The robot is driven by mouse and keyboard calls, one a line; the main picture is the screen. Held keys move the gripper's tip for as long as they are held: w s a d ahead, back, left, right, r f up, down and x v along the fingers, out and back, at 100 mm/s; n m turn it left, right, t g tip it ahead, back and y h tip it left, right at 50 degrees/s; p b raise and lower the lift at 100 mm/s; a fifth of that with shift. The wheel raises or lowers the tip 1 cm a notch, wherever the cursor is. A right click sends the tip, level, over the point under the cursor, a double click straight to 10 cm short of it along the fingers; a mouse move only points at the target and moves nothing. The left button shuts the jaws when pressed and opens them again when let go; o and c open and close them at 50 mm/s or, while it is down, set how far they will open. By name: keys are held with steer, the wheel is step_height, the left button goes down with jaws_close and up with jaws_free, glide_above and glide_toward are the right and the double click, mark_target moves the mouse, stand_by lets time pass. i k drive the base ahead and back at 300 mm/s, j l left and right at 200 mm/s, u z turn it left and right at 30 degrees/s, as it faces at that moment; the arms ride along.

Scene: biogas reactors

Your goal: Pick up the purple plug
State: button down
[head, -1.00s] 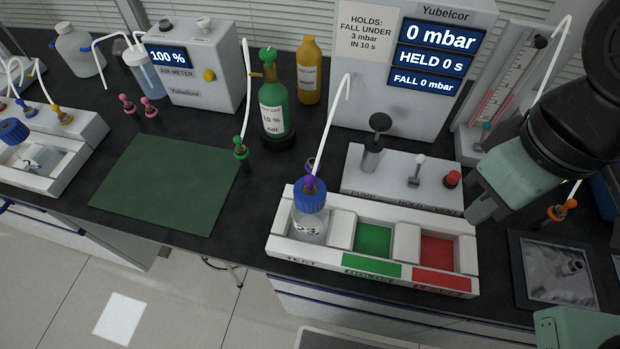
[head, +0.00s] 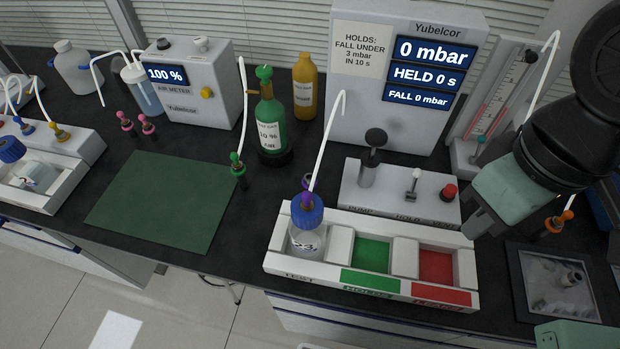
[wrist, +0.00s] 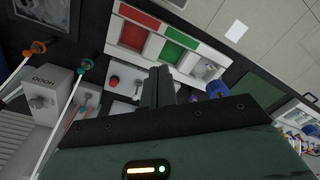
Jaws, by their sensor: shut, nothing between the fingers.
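The purple plug (head: 307,199) shows at the top of the blue-capped bottle (head: 308,238) in the left, TEST bay of the white tray (head: 283,262). A white tube rises from it. A darker purple ring shows just behind the plug; I cannot tell how the plug is seated. My gripper (head: 474,226) is shut and empty, to the right of the plug, near the tray's back right corner. In the wrist view my shut fingers (wrist: 158,86) point toward the tray, and the blue cap (wrist: 217,89) shows to their right.
The pump box (head: 400,195) with its knob, lever and red button stands behind the tray, below the pressure display (head: 375,100). An orange plug (head: 559,221) and a dark tray (head: 553,290) lie to the right. The green mat (head: 163,200) at left is clear.

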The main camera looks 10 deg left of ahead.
mark_target(306, 196)
steer(key=k+j, duration=0.1)
steer(key=j, duration=1.85)
steer(key=j+z, duration=0.4)
steer(key=k+j+z, duration=0.1)
steer(key=j+z, duration=0.3)
steer(key=k+j+z, duration=0.15)
steer(key=z, duration=0.25)
steer(key=j, duration=0.15)
